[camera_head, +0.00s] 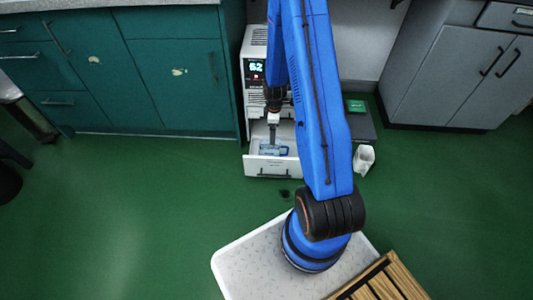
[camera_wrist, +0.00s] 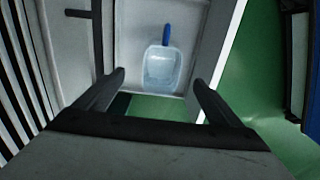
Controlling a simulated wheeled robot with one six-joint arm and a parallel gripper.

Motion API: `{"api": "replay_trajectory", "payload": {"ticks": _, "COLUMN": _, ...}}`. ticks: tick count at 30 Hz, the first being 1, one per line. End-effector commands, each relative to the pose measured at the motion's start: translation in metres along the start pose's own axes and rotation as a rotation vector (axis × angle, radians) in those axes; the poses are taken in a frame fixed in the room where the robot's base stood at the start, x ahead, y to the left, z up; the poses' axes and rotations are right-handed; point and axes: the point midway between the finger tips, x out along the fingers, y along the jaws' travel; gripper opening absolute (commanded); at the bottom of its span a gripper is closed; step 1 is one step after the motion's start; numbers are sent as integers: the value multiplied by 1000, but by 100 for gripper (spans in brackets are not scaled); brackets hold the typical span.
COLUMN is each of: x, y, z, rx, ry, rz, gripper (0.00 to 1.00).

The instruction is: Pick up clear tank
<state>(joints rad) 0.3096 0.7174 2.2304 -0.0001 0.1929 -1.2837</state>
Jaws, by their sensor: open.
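The clear tank (camera_wrist: 161,68) is a pale, see-through tub with a blue handle. It lies in the open white drawer (camera_head: 275,166) at the bottom of a white machine. In the head view the tank (camera_head: 268,149) is partly hidden by my gripper (camera_head: 273,138). My gripper points down into the drawer. In the wrist view my gripper (camera_wrist: 160,92) is open, with its two fingers apart on either side of the picture. The tank shows between and beyond the fingertips, with nothing held. Whether a finger touches the tank cannot be told.
The white machine (camera_head: 256,88) with a lit display stands behind the drawer. Green cabinets (camera_head: 170,80) are at left, grey cabinets (camera_head: 450,75) at right. A white jug (camera_head: 363,159) and a dark scale-like box (camera_head: 358,120) stand on the floor right of the drawer.

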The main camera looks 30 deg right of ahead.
Motion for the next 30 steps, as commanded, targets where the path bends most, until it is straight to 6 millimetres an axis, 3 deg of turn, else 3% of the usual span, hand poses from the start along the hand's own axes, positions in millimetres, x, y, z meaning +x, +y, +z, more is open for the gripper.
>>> {"api": "replay_trajectory", "payload": {"ticks": 5, "x": 15, "y": -1, "z": 1, "rx": -3, "ry": -1, "rz": -3, "gripper": 89}}
{"api": "replay_trajectory", "payload": {"ticks": 24, "x": 106, "y": -2, "z": 0, "rx": -3, "ry": -1, "rz": -3, "gripper": 89}}
{"api": "replay_trajectory", "payload": {"ticks": 30, "x": 122, "y": -1, "z": 0, "rx": -3, "ry": -1, "rz": -1, "gripper": 89}}
